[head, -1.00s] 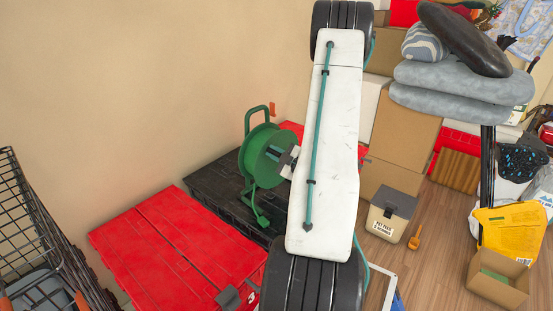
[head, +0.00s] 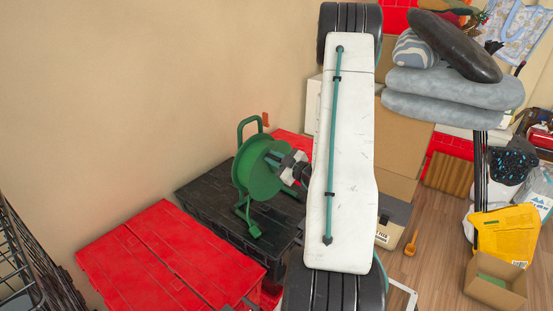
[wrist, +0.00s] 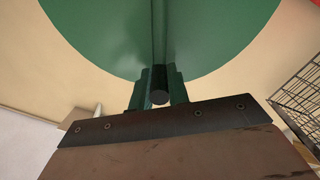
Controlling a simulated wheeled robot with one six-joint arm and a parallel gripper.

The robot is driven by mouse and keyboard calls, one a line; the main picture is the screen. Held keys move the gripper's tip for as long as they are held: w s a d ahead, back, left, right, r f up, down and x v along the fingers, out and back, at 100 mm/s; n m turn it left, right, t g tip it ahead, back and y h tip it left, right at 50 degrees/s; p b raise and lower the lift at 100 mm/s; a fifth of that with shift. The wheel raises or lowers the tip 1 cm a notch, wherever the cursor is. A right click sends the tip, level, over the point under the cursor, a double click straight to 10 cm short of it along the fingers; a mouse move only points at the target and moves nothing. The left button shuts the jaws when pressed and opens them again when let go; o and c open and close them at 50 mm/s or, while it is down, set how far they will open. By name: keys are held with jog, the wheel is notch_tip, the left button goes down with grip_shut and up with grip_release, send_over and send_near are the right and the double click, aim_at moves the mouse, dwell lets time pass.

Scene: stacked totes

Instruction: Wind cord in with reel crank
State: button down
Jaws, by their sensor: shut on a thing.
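The green cord reel (head: 252,180) stands on its frame on top of the black tote (head: 196,192), its round face turned to the right toward my arm. A green plug (head: 255,232) hangs low at its front. My gripper (head: 277,160) is at the face of the reel. In the wrist view, the green disc fills the top, and my gripper (wrist: 159,88) has its two fingers on either side of the dark round end of the crank handle (wrist: 159,78), shut on it. The handle's far part is hidden, and wound cord is not clearly visible.
Red totes (head: 165,255) stand at the front left, by a black wire cart (head: 35,265). The beige wall is behind the reel. Cardboard boxes (head: 402,140) and a pet feed bin (head: 392,222) are behind my arm. Wooden floor (head: 435,225) shows at right.

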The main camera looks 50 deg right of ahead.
jog(key=c, duration=1.3)
grip_release()
jog(key=shift+c, duration=0.2)
jog(key=shift+s, duration=0.1)
jog(key=s, duration=0.7)
jog(key=shift+s+a, duration=0.25)
jog(key=shift+a, duration=0.1)
